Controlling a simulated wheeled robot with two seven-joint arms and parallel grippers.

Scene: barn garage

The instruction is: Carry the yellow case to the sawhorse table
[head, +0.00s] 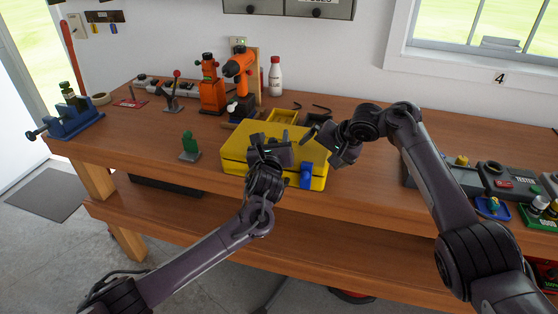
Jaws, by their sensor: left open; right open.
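The yellow case (238,140) sits closed on the wooden workbench (135,130), near its front edge. A blue latch (306,176) shows on its front. My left gripper (271,142) is open over the middle of the case and hides part of its lid and front. My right gripper (322,140) is open at the right end of the case, close to its upper edge. I cannot tell whether either gripper touches the case. The sawhorse table cannot be made out in this view.
Behind the case stand an orange drill (239,66), an orange tool (212,90) and a white bottle (275,76). A green-topped item (190,144) is left of the case. A blue vise (74,118) is at the far left. A tester (496,176) and small parts lie right.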

